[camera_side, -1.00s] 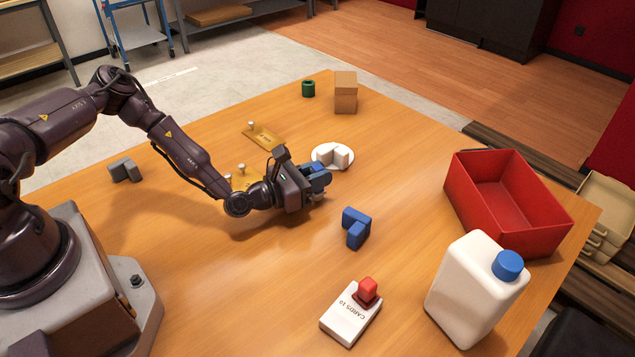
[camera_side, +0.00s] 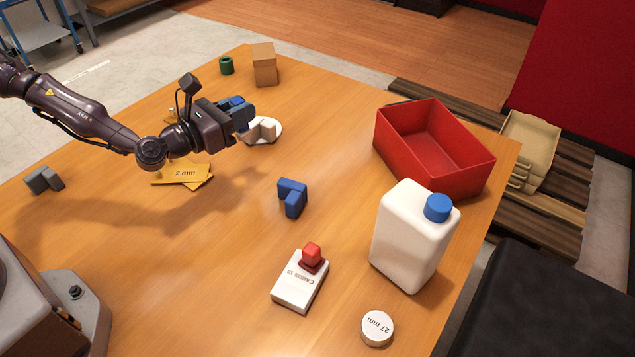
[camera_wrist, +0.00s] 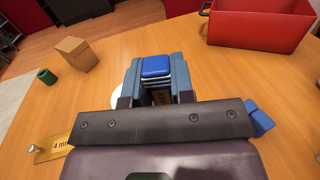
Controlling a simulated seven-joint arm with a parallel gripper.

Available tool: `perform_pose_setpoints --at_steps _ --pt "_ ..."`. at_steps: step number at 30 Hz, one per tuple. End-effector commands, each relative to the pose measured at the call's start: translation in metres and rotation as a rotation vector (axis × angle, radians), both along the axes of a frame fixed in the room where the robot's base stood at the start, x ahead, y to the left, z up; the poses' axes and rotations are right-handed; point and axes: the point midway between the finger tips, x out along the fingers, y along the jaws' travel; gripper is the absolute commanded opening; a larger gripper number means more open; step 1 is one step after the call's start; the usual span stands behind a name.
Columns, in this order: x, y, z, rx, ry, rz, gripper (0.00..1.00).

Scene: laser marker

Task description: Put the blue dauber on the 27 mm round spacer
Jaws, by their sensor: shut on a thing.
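My gripper (camera_side: 243,113) is raised above the table at the upper left in the side view. It is shut on the blue dauber (camera_side: 236,101), whose blue top shows between the fingers in the wrist view (camera_wrist: 155,66). The dauber's lower part is mostly hidden by the fingers. The 27 mm round spacer (camera_side: 377,330), a white disc with "27 mm" on top, lies at the bottom right in the side view, well apart from my gripper. Nothing stands on it. The spacer is not in the wrist view.
A white jug (camera_side: 408,245) with a blue cap stands close behind the spacer. A red dauber (camera_side: 312,255) sits on a white card box (camera_side: 299,290) to its left. A blue angled block (camera_side: 292,197) and a red bin (camera_side: 432,150) stand farther back. A white plate (camera_side: 275,138) is beside my gripper.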

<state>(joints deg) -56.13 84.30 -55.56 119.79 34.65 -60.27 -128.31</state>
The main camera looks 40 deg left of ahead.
Motion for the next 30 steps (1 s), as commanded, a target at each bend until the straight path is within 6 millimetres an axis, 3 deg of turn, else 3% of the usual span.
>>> perform_pose_setpoints --at_steps 4,7,13,17,21,25,30 --pt "-0.001 -0.007 0.003 0.0 0.001 -0.016 0.0" --pt "-0.002 -0.031 0.003 0.0 0.0 -0.064 0.0" --pt "-0.03 -0.119 0.012 -0.001 -0.001 -0.251 0.0" --pt "-0.067 -0.181 0.021 -0.001 0.0 -0.375 0.0" --pt "-0.12 -0.236 0.033 -0.002 0.001 -0.499 0.0" --pt "-0.171 -0.271 0.045 -0.001 0.002 -0.591 0.0" --pt "-0.22 -0.288 0.056 -0.001 0.002 -0.65 0.0"
